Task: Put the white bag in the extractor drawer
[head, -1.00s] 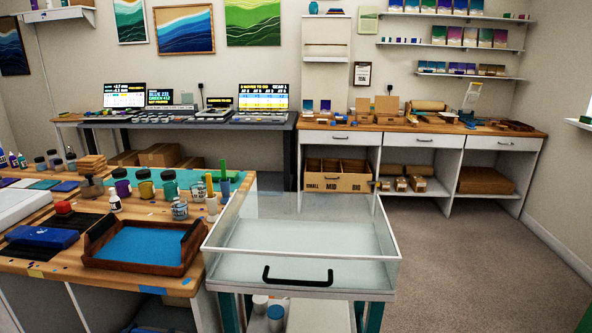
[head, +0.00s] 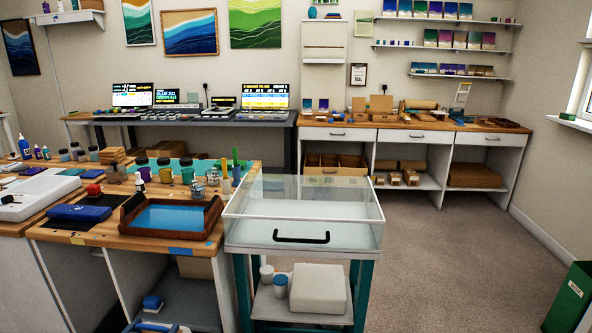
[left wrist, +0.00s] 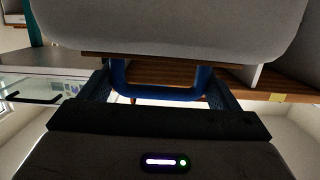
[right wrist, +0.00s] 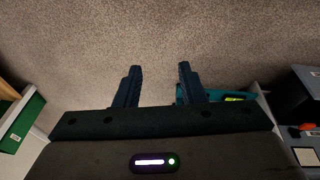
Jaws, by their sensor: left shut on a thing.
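In the left wrist view my left gripper (left wrist: 160,95) is shut on the blue handle (left wrist: 160,93) of a large pale rounded thing (left wrist: 170,25). This may be the white bag, but I cannot be sure. A blue bar (head: 152,326) at the bottom left of the head view may be the same handle. A clear-walled case (head: 303,232) with a black front handle stands on a teal-legged cart; I cannot tell whether it is the extractor drawer. My right gripper (right wrist: 158,85) is open and empty above the carpet.
A pale box (head: 318,288) and cups stand on the cart's lower shelf. The workbench (head: 90,240) at left carries a wooden tray (head: 128,218) and several jars. A green bin (head: 570,297) stands at the right. The carpet (head: 440,250) right of the cart is clear.

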